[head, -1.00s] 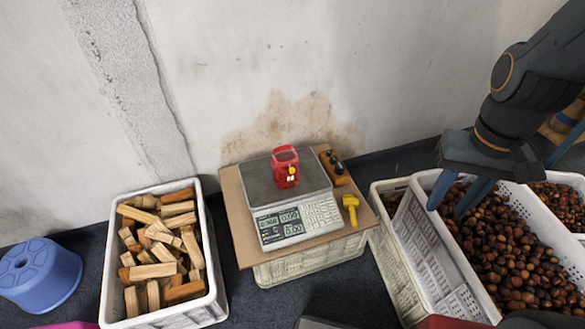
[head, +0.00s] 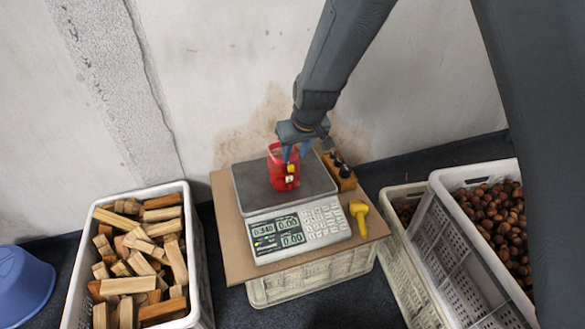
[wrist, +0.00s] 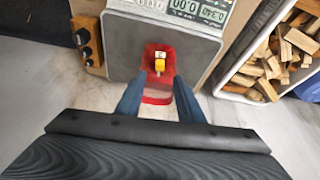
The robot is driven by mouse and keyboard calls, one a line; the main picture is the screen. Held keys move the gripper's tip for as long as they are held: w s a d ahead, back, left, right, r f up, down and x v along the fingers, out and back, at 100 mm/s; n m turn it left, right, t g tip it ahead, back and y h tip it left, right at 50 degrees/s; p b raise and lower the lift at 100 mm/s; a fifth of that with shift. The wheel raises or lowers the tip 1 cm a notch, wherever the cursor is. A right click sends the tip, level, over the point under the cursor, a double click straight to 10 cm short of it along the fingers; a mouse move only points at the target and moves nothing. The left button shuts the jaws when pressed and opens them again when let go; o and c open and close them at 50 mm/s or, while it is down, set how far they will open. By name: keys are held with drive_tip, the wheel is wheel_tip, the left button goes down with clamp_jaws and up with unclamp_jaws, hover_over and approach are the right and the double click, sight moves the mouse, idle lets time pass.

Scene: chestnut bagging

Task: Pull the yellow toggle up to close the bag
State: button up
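The red bag (head: 278,174) stands on the metal plate of the scale (head: 315,186). The yellow toggle (head: 291,169) is on the bag's front, with a small white piece by it. In the wrist view the bag (wrist: 153,78) also shows, with the toggle (wrist: 159,66) near its middle. My gripper (head: 296,152) is at the bag's top, its blue fingers apart. In the wrist view my gripper (wrist: 158,98) has one finger on each side of the bag's near end. I cannot tell whether either finger touches the bag. The toggle lies beyond the fingertips there.
A wooden block with black knobs (head: 340,172) stands right of the scale, and a yellow scoop (head: 359,214) lies before it. A crate of wood pieces (head: 190,235) is at left. A chestnut crate (head: 440,215) is at right. The wall rises close behind the scale.

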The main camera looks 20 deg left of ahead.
sight(291, 166)
drive_tip(key=x, duration=0.7)
drive_tip(key=shift+b, duration=0.4)
clamp_jaws()
